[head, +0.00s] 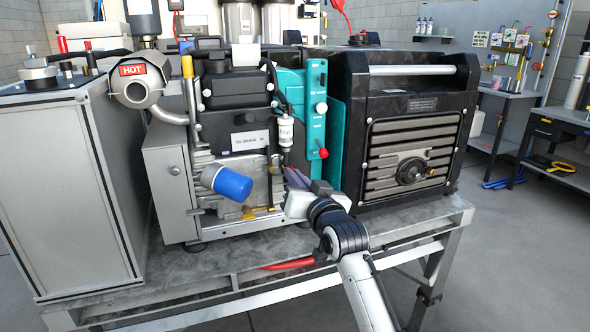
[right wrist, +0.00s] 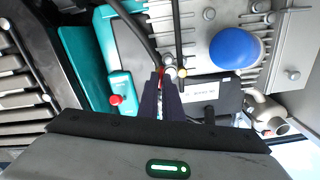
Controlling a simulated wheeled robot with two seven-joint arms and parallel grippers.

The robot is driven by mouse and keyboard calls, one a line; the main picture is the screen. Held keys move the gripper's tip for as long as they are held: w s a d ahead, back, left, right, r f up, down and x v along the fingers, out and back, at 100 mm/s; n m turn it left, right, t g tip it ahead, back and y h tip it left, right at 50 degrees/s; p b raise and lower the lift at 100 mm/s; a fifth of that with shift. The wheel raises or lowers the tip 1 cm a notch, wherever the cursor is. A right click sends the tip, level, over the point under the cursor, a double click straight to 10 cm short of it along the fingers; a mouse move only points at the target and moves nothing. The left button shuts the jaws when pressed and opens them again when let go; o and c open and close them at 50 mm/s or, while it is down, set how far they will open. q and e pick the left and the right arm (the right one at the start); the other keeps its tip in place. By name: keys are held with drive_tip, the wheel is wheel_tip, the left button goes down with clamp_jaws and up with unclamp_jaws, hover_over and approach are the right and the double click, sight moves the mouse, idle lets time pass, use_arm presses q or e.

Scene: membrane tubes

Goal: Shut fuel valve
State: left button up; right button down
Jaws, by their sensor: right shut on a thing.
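My right gripper (head: 291,174) reaches in from the lower right to the engine front, below a white cylindrical filter (head: 285,133). In the right wrist view its dark fingers (right wrist: 160,82) are close together at a small fitting with a bit of red, which I take for the fuel valve (right wrist: 161,71). The fingers are shut on it and hide most of it. A metal fitting and a dark hose sit right beside the fingertips. In the head view the fingers cover the valve. The valve's exact angle cannot be told. My left gripper is not in view.
A red knob (head: 323,153) on the teal panel (head: 312,100) is just right of the gripper. A blue canister (head: 232,185) sticks out at left. The exhaust marked HOT (head: 133,85) is farther left. The bench front edge (head: 400,228) lies below my arm.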

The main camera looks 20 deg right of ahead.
use_arm(q)
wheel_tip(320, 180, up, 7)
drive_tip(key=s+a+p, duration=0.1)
drive_tip(key=p, duration=0.8)
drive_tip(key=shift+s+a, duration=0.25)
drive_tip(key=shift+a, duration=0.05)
use_arm(e)
drive_tip(key=shift+f+m, duration=0.15)
drive_tip(key=shift+m, duration=7.15)
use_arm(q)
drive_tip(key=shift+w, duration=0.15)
use_arm(e)
drive_tip(key=c, duration=1.9)
unclamp_jaws()
drive_tip(key=shift+c, duration=0.2)
